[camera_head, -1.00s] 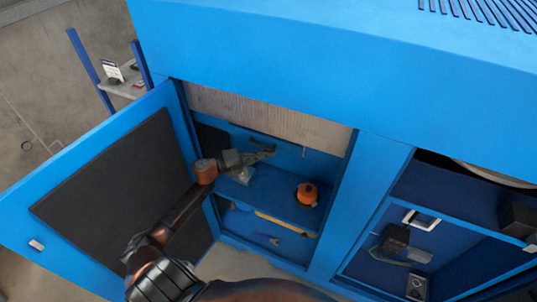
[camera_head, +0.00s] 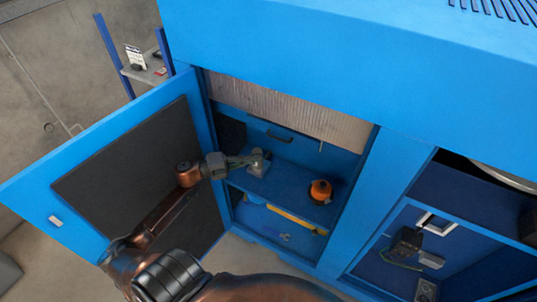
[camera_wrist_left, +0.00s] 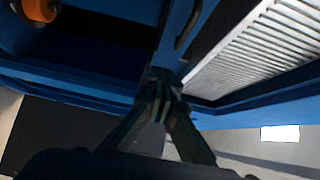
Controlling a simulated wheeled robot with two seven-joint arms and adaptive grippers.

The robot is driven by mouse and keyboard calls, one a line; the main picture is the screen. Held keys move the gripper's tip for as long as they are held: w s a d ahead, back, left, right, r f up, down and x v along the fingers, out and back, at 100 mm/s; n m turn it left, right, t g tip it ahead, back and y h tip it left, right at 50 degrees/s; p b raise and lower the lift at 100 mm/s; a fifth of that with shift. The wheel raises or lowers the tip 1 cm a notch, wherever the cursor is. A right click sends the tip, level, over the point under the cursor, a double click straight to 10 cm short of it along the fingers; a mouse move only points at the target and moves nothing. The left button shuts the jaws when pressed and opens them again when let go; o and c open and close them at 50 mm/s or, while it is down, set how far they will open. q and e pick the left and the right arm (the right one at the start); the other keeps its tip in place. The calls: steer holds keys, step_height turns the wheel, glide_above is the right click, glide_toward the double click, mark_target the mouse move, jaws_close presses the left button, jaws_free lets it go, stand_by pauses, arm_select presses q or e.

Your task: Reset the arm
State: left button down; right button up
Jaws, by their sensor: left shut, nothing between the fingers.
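My left arm reaches in from the lower left to the opening of the blue cabinet (camera_head: 392,170). My left gripper (camera_head: 252,161) is at the cabinet's left compartment, in front of a small grey item (camera_head: 260,162) on the upper shelf. Its fingers are shut with nothing between them. In the left wrist view the closed fingers (camera_wrist_left: 162,95) point toward the blue cabinet frame. My right gripper does not show in either view.
The cabinet's left door (camera_head: 60,205) stands open beside my arm. An orange round object (camera_head: 320,190) sits on the upper shelf, and a yellow bar (camera_head: 290,217) lies below. The right compartment holds a dark device (camera_head: 407,240). A small rack (camera_head: 145,70) stands behind the door.

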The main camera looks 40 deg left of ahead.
arm_select(q)
steer(key=shift+a+f, duration=0.15)
